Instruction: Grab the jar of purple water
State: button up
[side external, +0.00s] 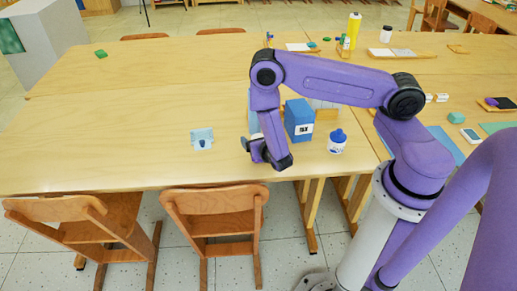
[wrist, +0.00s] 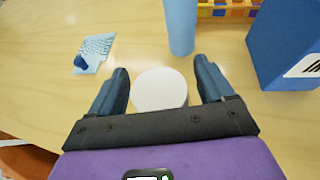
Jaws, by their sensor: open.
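My gripper (wrist: 162,88) is open, with one dark finger on each side of a round white top (wrist: 160,88) in the wrist view. The white top looks like a jar lid seen from above. The body below it is hidden, so I cannot see any purple water or tell whether the fingers touch it. In the side view my gripper (side external: 268,153) is low over the near part of the table, and it hides whatever is between its fingers.
A light blue cylinder (wrist: 180,25) stands just beyond the white top. A blue box (side external: 299,120) and a blue-and-white bottle (side external: 337,143) stand to the right. A light blue card (side external: 202,139) is on the left.

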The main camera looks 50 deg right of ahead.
jog(key=shift+w+d, duration=0.1)
jog(key=c, duration=1.3)
jog(key=shift+r, duration=0.1)
jog(key=shift+r, duration=0.55)
jog(key=s+r, duration=0.1)
jog(key=r, duration=0.1)
jog(key=s+r, duration=0.1)
jog(key=r, duration=0.1)
jog(key=s+r, duration=0.2)
jog(key=shift+a+r, duration=0.3)
jog(key=shift+r, duration=0.05)
jog(key=shift+s+a+r, duration=0.1)
jog(key=shift+s+r, duration=0.7)
jog(key=shift+s, duration=0.85)
jog(key=shift+s+a+r, duration=0.15)
jog(key=shift+s+r, duration=0.7)
jog(key=shift+s, duration=0.8)
jog(key=shift+s+a+r, duration=0.1)
jog(key=shift+s+r, duration=0.7)
jog(key=shift+s, duration=0.85)
